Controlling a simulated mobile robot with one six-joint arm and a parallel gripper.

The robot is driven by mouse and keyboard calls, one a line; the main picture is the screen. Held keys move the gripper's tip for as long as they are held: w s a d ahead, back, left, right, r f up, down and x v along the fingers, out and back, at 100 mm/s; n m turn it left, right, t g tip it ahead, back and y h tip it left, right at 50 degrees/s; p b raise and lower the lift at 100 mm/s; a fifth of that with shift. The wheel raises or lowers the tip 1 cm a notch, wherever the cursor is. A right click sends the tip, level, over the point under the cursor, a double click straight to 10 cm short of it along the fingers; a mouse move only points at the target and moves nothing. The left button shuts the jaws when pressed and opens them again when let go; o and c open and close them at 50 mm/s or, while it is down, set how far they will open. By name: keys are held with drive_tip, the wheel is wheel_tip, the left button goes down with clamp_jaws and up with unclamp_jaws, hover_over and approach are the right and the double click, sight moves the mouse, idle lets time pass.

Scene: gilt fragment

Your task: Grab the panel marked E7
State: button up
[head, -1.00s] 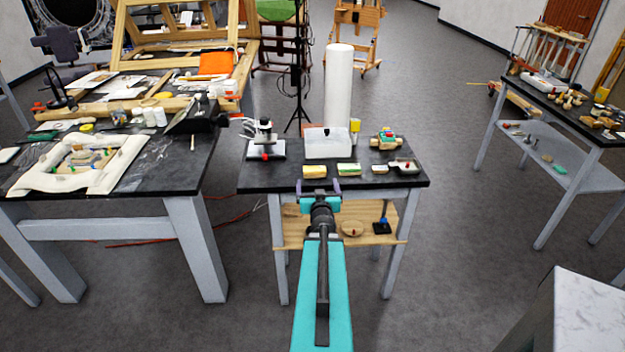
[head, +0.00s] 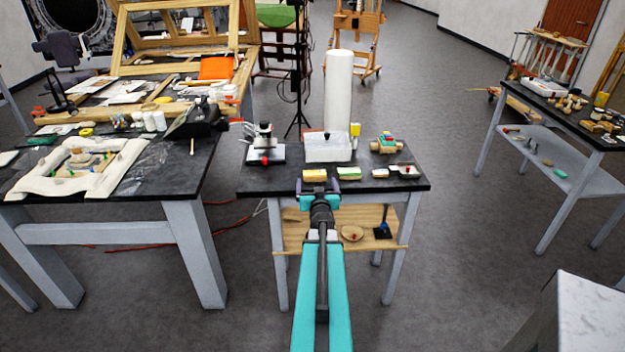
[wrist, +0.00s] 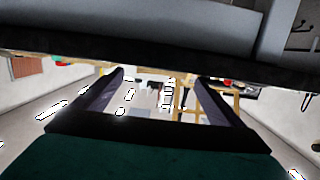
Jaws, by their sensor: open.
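I cannot make out any E7 marking. Small flat pieces stand in a row along the front of the black-topped table (head: 265,183): a yellow-topped one (head: 315,174), a green-and-white one (head: 349,174), a small whitish one (head: 380,173) and a pale one with a red spot (head: 405,171). I cannot tell whether any is the panel. My gripper (head: 318,185) is open and empty at the table's front edge, just in front of the yellow-topped piece. In the wrist view, its two dark fingers (wrist: 160,82) stand apart with nothing between them.
A white cylinder (head: 339,95), a clear box (head: 327,147) and a microscope-like device (head: 264,143) stand behind the row. A cluttered bench (head: 195,170) is on the left and another table (head: 560,118) on the right. A wooden shelf (head: 300,238) lies below the tabletop.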

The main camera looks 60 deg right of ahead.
sight(315, 175)
drive_tip(key=shift+w+d, duration=0.1)
drive_tip(key=shift+p+x, duration=0.6)
drive_tip(key=shift+x, duration=1.9)
drive_tip(key=shift+r, duration=0.1)
drive_tip(key=c, duration=1.1)
